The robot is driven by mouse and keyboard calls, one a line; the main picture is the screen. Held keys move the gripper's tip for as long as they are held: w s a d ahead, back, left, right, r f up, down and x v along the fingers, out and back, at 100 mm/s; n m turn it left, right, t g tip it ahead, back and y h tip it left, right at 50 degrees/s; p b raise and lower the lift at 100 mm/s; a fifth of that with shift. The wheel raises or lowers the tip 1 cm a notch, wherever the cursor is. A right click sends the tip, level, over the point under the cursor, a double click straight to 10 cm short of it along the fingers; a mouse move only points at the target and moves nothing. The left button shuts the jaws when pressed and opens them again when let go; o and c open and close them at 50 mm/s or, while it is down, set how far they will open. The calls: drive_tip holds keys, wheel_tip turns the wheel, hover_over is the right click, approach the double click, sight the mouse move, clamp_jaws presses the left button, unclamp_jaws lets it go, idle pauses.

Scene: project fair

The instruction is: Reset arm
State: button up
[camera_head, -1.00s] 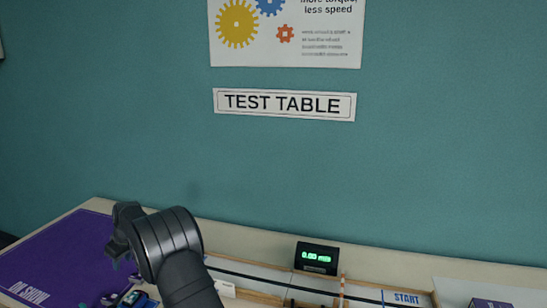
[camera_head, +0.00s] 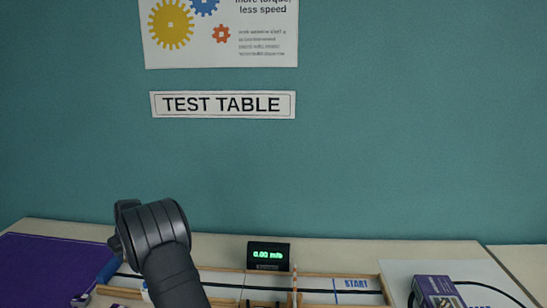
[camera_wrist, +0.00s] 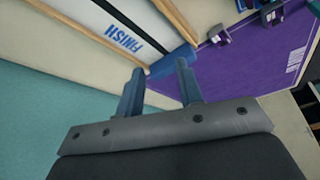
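My arm rises from the bottom of the head view, its dark wrist bent over at the left of the track. My gripper (camera_wrist: 160,88) shows in the wrist view with its two blue-grey fingers apart and nothing between them. It hangs above the table, near the FINISH end of the track (camera_wrist: 125,38) and the edge of the purple mat (camera_wrist: 245,60). In the head view the fingers are hidden behind the wrist.
The track's START end (camera_head: 355,284) lies to the right. A display (camera_head: 268,256) reading 0.00 stands behind the track. A purple box (camera_head: 437,291) and a black cable (camera_head: 490,287) are at the right. Small dark objects (camera_wrist: 220,35) lie on the mat. A teal wall closes the back.

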drive_tip(key=w+d+m, duration=0.1)
drive_tip(key=w+d, duration=0.4)
drive_tip(key=d, duration=0.1)
drive_tip(key=shift+w+d+m+t, duration=0.2)
drive_tip(key=shift+d+m+t, duration=0.1)
drive_tip(key=shift+d+m, duration=0.1)
